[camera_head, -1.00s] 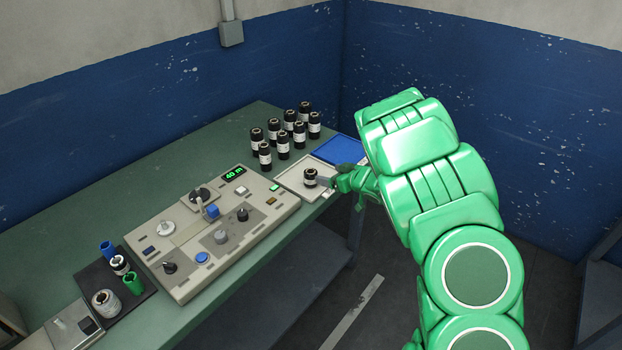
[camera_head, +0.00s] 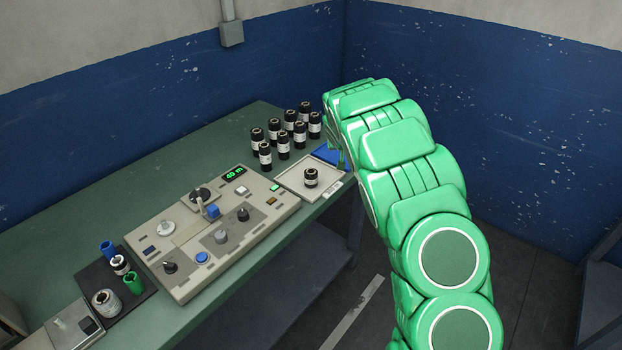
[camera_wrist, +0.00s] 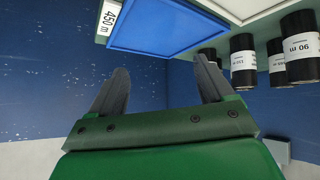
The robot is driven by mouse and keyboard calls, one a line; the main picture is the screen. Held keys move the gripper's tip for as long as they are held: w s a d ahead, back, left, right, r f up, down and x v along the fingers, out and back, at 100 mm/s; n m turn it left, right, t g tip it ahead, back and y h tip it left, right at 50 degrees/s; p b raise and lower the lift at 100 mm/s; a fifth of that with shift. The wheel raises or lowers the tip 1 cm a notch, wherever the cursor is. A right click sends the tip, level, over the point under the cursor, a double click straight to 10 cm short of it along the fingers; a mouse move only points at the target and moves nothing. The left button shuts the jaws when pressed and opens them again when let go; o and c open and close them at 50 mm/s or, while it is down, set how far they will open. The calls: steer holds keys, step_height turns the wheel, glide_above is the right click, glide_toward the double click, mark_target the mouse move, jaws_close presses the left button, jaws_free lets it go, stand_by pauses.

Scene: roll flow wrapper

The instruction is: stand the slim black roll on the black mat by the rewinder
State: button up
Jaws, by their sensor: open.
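A short black roll with a pale label (camera_head: 311,178) stands alone on a white tray (camera_head: 291,187) at the right end of the rewinder (camera_head: 215,235). The black mat (camera_head: 86,275) lies at the rewinder's left end. It bears a black-and-white roll (camera_head: 120,265), a wider pale roll (camera_head: 105,303), a blue core (camera_head: 107,248) and a green core (camera_head: 134,283). I cannot tell which roll is the slim one. My gripper (camera_wrist: 160,85) is open and empty in the wrist view, facing the blue tray (camera_wrist: 165,28). In the head view my arm hides it.
Several tall black labelled rolls (camera_head: 284,145) stand in a group behind the white tray; some also show in the wrist view (camera_wrist: 243,62). The blue tray (camera_head: 329,155) is partly behind my arm. The green bench (camera_head: 100,200) is clear behind the rewinder.

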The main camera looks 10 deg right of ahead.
steer(key=g, duration=0.1)
steer(key=m+g+y, duration=0.1)
steer(key=m+g, duration=0.3)
steer(key=g, duration=0.2)
glide_above(311, 173)
steer(key=shift+s+a+r, duration=0.1)
steer(key=shift+a+r, duration=0.15)
steer(key=shift+r, duration=0.05)
steer(key=shift+y, duration=0.3)
steer(key=shift+w+d+f, duration=0.1)
steer(key=shift+d+f, duration=0.05)
steer(key=shift+f, duration=1.8)
steer(key=shift+w+d+f, duration=0.1)
steer(key=shift+d+f, duration=0.05)
steer(key=shift+f, duration=1.8)
steer(key=c, duration=1.2)
steer(key=shift+r, duration=0.1)
